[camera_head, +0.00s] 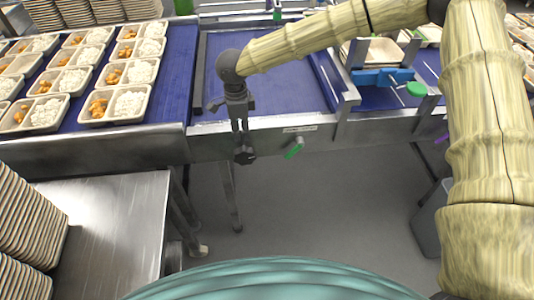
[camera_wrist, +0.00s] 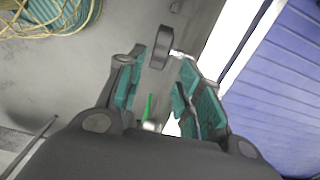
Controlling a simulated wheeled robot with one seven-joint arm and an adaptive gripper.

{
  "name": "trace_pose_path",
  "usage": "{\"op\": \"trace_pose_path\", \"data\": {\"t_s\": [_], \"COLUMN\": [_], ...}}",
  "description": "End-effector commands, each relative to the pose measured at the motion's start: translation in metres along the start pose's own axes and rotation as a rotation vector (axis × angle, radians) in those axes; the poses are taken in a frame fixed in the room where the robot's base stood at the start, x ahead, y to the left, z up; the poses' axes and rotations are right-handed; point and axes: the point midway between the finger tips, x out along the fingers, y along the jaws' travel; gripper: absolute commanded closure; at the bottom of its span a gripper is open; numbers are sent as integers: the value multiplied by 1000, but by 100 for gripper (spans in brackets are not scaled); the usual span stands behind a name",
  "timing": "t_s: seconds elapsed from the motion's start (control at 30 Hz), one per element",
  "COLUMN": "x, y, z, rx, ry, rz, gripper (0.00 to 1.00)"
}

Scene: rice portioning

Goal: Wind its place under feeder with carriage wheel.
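My gripper (camera_head: 240,122) points down at the front rail of the blue conveyor in the head view. A black lobed knob, which looks like the carriage wheel (camera_head: 244,156), is just below its fingertips. In the wrist view my gripper (camera_wrist: 156,72) has its teal-padded fingers apart. A dark piece, probably part of the wheel (camera_wrist: 160,47), shows between and beyond the fingertips; I cannot tell whether they touch it. A tray (camera_head: 378,52) sits behind a blue bracket (camera_head: 382,77) right of the gripper. I cannot make out which part is the feeder.
A green handle (camera_head: 293,150) sticks out of the front rail (camera_head: 215,146), right of the wheel. Filled trays (camera_head: 118,104) stand on the left belt. A steel table (camera_head: 115,225) with stacked trays (camera_head: 28,215) is at lower left. A grey bin (camera_head: 428,225) stands at right. Grey floor lies between.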

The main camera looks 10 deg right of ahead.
Motion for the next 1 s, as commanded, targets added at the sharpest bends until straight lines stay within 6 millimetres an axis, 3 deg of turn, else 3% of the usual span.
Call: {"op": "trace_pose_path", "data": {"t_s": [0.27,0.7,1.0], "x": [8,76,101], "y": [-2,-2,-3], "z": [7,6,6], "rx": [-13,-10,-10], "ry": [-14,-12,-14], "rz": [-5,-5,-7], "gripper": [64,64,64]}}
